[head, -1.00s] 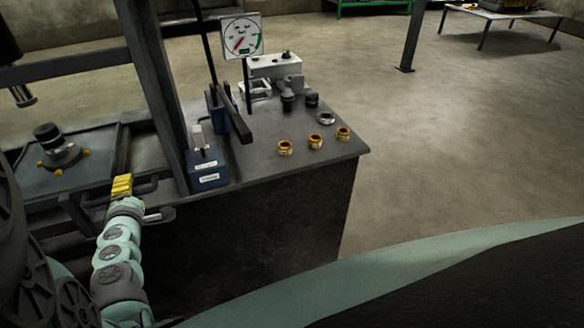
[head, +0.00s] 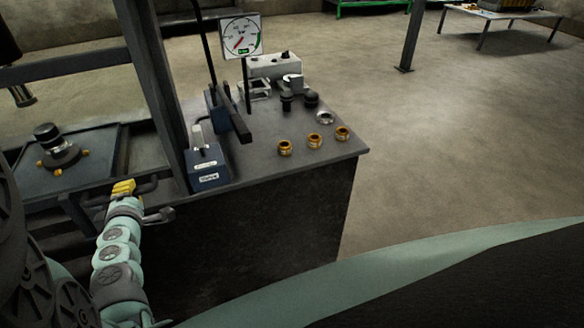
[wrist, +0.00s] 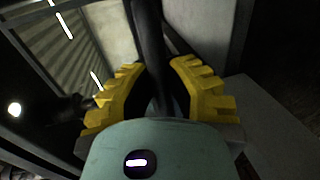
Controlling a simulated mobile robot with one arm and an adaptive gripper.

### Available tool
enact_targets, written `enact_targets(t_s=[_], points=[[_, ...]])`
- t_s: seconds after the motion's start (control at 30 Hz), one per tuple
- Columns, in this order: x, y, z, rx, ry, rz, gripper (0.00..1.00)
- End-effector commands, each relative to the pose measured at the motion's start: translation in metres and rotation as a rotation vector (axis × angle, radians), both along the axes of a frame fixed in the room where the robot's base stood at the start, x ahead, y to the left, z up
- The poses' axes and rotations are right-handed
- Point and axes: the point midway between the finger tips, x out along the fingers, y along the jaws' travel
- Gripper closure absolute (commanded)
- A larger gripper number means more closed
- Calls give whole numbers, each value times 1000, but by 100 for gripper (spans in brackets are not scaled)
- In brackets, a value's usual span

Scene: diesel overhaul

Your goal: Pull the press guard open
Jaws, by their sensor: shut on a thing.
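My gripper (head: 123,188) has yellow ribbed fingers and is at the front edge of the press bench, at the lower left of the head view. It is shut on a dark bar-like handle (head: 148,184), which I take to be the press guard's handle. In the wrist view the dark bar (wrist: 150,45) runs between the two yellow fingers (wrist: 157,92). The rest of the guard is hard to make out against the dark press frame (head: 160,85). Behind the gripper, a round dark-topped fitting (head: 57,150) sits on the press bed (head: 85,172).
Right of the press post stand a small labelled block with a lever (head: 208,170), a dial gauge (head: 241,36), and several brass rings (head: 314,140) on the bench top (head: 262,160). Open floor (head: 450,150) lies to the right.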

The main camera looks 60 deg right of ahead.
Motion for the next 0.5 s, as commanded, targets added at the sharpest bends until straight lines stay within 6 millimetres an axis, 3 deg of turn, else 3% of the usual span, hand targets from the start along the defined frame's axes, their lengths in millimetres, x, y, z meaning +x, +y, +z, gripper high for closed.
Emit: enact_targets(t_s=[0.27,0.5], points=[[1,1,14,-2,0,3,100],[2,2,63,-3,-2,9,100]])
